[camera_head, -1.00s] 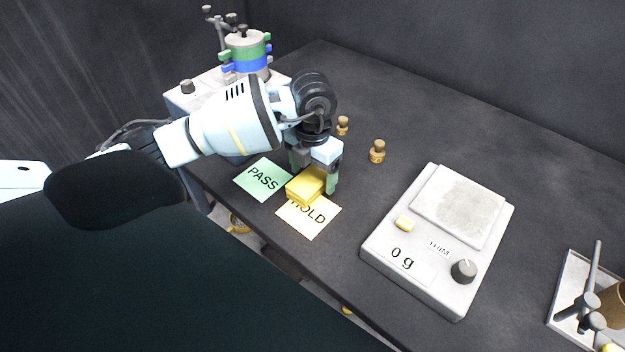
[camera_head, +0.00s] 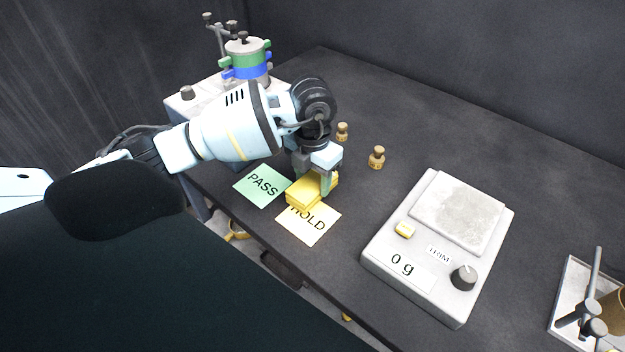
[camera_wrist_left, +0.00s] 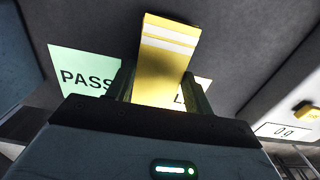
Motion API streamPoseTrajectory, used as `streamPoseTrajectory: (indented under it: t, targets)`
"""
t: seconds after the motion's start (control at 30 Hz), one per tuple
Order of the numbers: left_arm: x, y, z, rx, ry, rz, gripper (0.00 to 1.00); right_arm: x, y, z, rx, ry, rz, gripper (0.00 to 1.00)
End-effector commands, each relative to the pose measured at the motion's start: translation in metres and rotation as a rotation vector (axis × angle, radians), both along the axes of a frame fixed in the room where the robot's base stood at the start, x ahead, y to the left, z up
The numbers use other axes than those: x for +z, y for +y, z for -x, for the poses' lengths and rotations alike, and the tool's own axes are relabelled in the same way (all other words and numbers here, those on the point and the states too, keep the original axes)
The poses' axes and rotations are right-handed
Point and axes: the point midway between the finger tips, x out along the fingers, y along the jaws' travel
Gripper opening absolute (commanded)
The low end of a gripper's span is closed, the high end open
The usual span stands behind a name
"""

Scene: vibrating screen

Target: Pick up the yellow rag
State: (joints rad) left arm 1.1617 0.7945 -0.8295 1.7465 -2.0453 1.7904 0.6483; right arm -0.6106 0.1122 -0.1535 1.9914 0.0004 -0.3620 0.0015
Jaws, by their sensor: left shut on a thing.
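In the left wrist view the rag (camera_wrist_left: 165,60), with pale stripes, sits between the two fingers (camera_wrist_left: 160,88). I cannot tell whether it still touches the table. My right gripper does not show.
The green PASS card (camera_head: 262,186) lies left of the rag. A scale (camera_head: 425,255) reading 0 g stands to the right. Two small brass weights (camera_head: 377,157) (camera_head: 342,131) stand behind. A sieve device (camera_head: 246,62) is at the back left, a stand (camera_head: 572,300) at far right.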

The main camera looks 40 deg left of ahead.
Motion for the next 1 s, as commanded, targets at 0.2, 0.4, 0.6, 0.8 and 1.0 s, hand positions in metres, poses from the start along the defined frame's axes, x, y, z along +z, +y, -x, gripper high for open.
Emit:
streamPoseTrajectory:
  t: [0.2, 0.4, 0.6, 0.8, 1.0]
  targets:
    - [0.024, 0.000, -0.001, 0.001, -0.004, 0.000, 0.29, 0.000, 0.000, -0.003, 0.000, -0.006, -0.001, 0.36]
    - [0.033, -0.008, 0.027, -0.004, 0.001, -0.002, 0.29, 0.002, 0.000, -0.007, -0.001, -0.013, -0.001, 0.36]
    - [0.037, -0.023, 0.071, -0.004, 0.000, -0.001, 0.29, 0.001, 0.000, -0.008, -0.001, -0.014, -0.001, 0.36]
    - [0.041, -0.036, 0.111, -0.003, 0.001, -0.001, 0.29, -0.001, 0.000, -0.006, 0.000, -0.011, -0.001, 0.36]
    - [0.044, -0.046, 0.139, -0.002, 0.001, 0.001, 0.29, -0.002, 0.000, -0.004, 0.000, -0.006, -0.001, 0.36]
